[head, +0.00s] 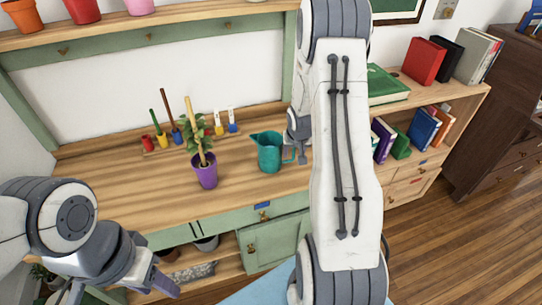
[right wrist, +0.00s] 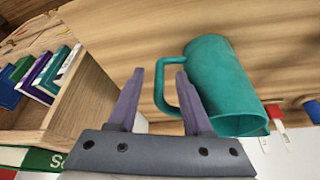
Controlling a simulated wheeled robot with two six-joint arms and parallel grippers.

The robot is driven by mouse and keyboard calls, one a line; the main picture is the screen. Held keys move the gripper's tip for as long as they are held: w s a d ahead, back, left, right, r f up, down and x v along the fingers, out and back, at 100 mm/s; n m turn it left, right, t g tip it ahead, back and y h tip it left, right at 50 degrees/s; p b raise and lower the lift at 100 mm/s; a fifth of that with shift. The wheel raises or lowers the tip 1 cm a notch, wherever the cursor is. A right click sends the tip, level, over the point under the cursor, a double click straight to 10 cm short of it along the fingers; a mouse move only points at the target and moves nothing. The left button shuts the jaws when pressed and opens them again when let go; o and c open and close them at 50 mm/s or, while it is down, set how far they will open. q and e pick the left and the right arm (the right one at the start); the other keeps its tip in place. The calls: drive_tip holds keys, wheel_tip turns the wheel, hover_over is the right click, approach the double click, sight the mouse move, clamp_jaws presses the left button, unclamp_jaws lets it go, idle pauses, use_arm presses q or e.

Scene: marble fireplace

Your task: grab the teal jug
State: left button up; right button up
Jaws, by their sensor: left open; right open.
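The teal jug (head: 269,152) stands upright on the wooden worktop, right of a purple plant pot (head: 204,171). Its handle faces right in the head view, toward my right gripper (head: 302,152), which is partly hidden by my arm. In the right wrist view the jug (right wrist: 218,85) is right of centre. My right gripper (right wrist: 160,75) is open there; the outer side of the handle shows between its fingers, and the right finger overlaps the handle loop. Whether they touch is unclear. My left gripper (head: 152,283) is open and low at the front left, away from the jug.
Small hand tools (head: 165,130) stand in a rack behind the plant. A bookshelf (head: 425,160) with several books is at the right. A high shelf (head: 200,25) holds flower pots. The worktop right in front of the jug is clear.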

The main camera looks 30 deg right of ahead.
clamp_jaws()
idle(1.3)
